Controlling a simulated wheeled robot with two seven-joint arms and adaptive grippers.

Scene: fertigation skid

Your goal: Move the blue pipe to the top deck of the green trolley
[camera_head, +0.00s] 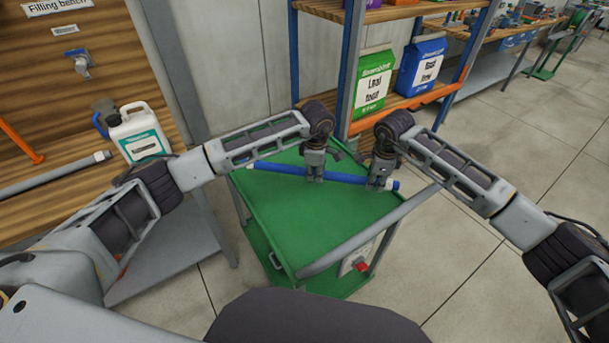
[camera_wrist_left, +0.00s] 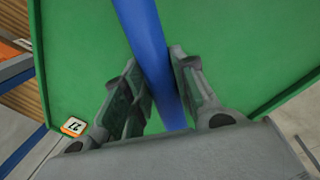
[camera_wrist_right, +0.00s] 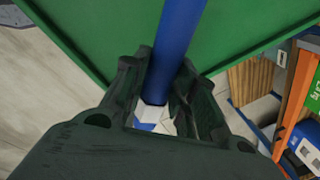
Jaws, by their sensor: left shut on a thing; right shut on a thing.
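The blue pipe (camera_head: 272,169) lies across the view over the green top deck of the trolley (camera_head: 290,225), running from the deck's left side towards its right corner. My left gripper (camera_head: 315,178) is shut on the pipe near its middle; the left wrist view shows the pipe (camera_wrist_left: 152,50) between the fingers (camera_wrist_left: 160,85). My right gripper (camera_head: 381,185) is shut on the pipe near its right end, which has a pale tip (camera_wrist_right: 155,118) between the fingers in the right wrist view. I cannot tell whether the pipe touches the deck.
The filling bench (camera_head: 35,165) at left holds a white jug (camera_head: 138,132) and a grey pipe (camera_head: 60,174). A shelf (camera_head: 405,100) behind the trolley holds green (camera_head: 373,88) and blue (camera_head: 420,68) bags. The trolley's grey handle (camera_head: 365,234) is in front; open floor lies to the right.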

